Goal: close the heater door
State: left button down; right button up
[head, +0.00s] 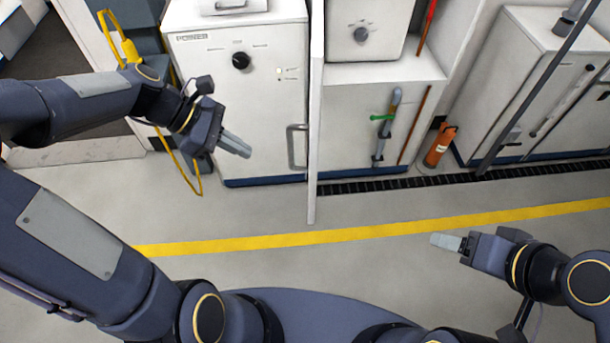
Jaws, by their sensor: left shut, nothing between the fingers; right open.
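A thin white door panel (315,120) stands open, seen nearly edge-on, jutting toward me between two white units. I take it as the heater door. A grey D-shaped handle (292,148) shows at its left side. My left gripper (236,145) is shut and empty, left of the handle and apart from it, in front of the left cabinet. My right gripper (447,242) is open and empty, low on the right, above the floor near the yellow line. The panel's broad faces are hardly visible.
The left white cabinet (222,90) has a black knob. Right of the panel are a white unit with a knob (361,36) and a green-handled tool (384,118). An orange bottle (440,146) stands by the right cabinet (520,70). Floor around the yellow line (350,231) is clear.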

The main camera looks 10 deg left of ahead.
pick_arm(q)
send_near(295, 169)
jog(key=s+d+f, duration=0.2)
jog(key=d+f, duration=0.1)
jog(key=d, duration=0.3)
jog(key=d+f, duration=0.1)
jog(key=shift+w+d, duration=0.3)
jog(key=shift+w, duration=0.1)
jog(key=shift+r, duration=0.1)
